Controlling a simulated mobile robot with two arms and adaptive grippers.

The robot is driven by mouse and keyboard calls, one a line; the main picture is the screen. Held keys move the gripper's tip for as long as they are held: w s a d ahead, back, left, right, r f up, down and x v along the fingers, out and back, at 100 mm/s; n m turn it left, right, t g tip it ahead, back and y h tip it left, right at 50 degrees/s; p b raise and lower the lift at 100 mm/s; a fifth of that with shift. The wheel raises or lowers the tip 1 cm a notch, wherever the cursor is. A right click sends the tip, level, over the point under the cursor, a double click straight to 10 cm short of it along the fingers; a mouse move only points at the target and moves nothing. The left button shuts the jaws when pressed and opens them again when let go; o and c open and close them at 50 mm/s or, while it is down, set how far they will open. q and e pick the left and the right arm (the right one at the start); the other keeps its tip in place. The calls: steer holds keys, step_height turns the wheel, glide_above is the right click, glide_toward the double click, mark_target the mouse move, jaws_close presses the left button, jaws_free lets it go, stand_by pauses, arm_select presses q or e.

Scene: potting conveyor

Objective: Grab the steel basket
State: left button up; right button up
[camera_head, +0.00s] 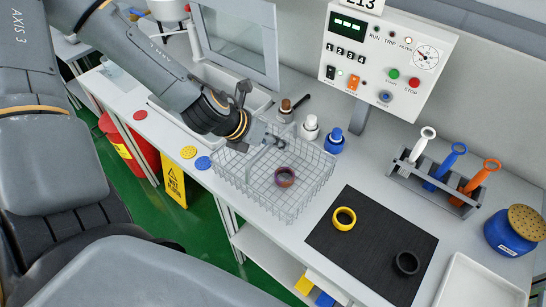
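The steel basket (262,200) is an open wire basket on the white bench in the middle of the head view. A dark purple ring (285,177) lies inside it. My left arm comes in from the upper left, and my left gripper (276,143) is at the basket's far side, over or at its upper edge. Its fingers are small and overlap the wires, so I cannot tell whether they touch the basket or close on a wire. My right gripper is not in view.
Behind the basket stand a brown-topped bottle (286,109), a white bottle (309,128) and a blue bottle (334,141). A black mat (368,237) with a yellow ring (344,219) and a black ring (407,263) lies to the right. A control panel (388,62) rises behind.

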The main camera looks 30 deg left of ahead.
arm_select(q)
steer(key=shift+w+f, duration=0.1)
steer(key=shift+f, duration=0.1)
jaws_close()
steer(key=shift+r, duration=0.1)
stand_by(0.4)
